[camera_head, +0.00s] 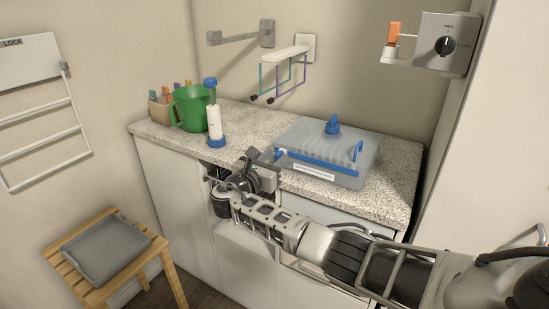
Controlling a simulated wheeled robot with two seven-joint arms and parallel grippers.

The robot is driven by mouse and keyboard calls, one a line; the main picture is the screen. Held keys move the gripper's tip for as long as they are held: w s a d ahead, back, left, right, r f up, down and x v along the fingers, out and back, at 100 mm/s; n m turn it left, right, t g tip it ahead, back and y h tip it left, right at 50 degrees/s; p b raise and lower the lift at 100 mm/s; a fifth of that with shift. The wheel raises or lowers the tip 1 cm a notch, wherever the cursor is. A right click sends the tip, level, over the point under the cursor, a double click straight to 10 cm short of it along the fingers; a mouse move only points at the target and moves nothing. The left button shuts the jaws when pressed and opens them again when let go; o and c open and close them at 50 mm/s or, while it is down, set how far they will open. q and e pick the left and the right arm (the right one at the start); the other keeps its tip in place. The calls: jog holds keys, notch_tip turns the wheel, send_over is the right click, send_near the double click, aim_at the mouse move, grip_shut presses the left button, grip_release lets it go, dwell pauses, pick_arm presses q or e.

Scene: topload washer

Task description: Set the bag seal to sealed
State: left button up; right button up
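The bag (345,146) is a translucent grey-blue, box-like pouch lying on the counter, with a blue knob on top and a blue loop at its right. Its seal (318,166) is a blue strip along the front edge, above a white label. My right arm comes in from the lower right. My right gripper (262,158) is at the left end of the strip, at the counter's front edge. Its fingertips are small and dark, so their gap and any contact with the strip are unclear. My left gripper is not in view.
A green jug (192,108), a white bottle with blue ends (214,122) and a holder with coloured items (161,108) stand on the counter (395,190) at left. A wall rack (288,55) hangs above. A wooden stool (155,246) with a grey pad stands lower left.

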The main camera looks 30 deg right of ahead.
jog(key=v, duration=1.5)
jog(key=shift+a, duration=0.15)
jog(key=s+a+f+m+y, duration=0.3)
jog(key=s+f+y, duration=0.3)
jog(key=f, duration=0.5)
jog(key=s+a+f+m+y, duration=0.35)
jog(key=s+f+y, duration=0.25)
jog(key=f, duration=0.5)
jog(key=s+a+r+m+t+y, duration=0.2)
jog(key=s+m+y, duration=0.5)
jog(key=s+m, duration=0.6)
jog(key=shift+a+r+m, duration=0.25)
jog(key=shift+r+m, duration=0.45)
jog(key=shift+m, duration=0.05)
